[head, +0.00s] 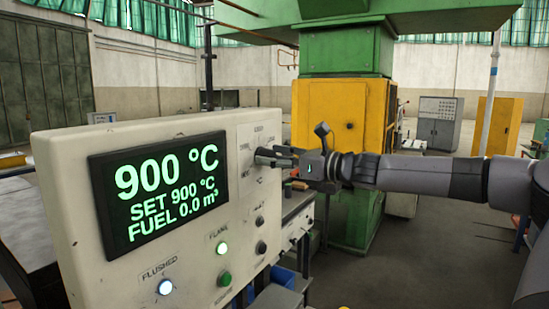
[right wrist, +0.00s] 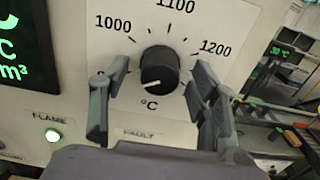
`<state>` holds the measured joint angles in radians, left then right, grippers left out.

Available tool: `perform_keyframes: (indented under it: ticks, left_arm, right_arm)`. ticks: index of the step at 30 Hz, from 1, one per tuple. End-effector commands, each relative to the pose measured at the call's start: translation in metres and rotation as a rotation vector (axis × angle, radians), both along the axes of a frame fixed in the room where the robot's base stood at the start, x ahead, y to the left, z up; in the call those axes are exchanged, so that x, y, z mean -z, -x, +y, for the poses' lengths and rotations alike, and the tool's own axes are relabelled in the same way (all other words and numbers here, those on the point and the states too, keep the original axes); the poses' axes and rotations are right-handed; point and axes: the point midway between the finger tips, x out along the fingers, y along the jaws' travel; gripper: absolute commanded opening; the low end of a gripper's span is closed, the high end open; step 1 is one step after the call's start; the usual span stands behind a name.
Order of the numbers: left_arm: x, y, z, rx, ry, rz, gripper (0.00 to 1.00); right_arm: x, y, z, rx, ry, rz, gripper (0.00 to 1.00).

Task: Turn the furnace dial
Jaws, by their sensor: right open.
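The furnace dial (right wrist: 160,72) is a round black knob on the pale panel, with a scale reading 1000, 1100 and 1200 around it and °C below. Its white mark points to the lower left. My right gripper (right wrist: 159,68) is open, with one finger on each side of the dial and a visible gap to it on both sides. In the head view my right gripper (head: 272,157) reaches the panel from the right and largely hides the dial. The display (head: 158,190) reads 900 °C, SET 900 °C, FUEL 0.0 m³. My left gripper is not in view.
Below the dial on the panel are a lit green FLAME lamp (head: 222,248), a lit FLUSHED lamp (head: 165,287), a green button (head: 224,279) and dark knobs. A bench with tools (right wrist: 290,135) stands to the right. A yellow cabinet (head: 335,115) and green column stand behind.

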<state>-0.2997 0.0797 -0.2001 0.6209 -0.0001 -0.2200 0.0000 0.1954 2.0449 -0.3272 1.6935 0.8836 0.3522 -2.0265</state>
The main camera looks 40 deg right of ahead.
Motion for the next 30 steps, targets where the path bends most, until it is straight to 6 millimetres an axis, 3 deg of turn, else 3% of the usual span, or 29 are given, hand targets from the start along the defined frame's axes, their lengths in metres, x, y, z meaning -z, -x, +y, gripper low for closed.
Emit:
perform_keyframes:
  ticks: [23, 30]
  left_arm:
    - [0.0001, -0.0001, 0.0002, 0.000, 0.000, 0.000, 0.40]
    - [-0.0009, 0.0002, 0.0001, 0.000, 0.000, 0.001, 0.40]
  right_arm:
    - [-0.0001, 0.0003, -0.0002, 0.000, 0.000, 0.000, 0.08]
    - [-0.0005, 0.0002, -0.0003, 0.001, -0.017, 0.005, 0.07]
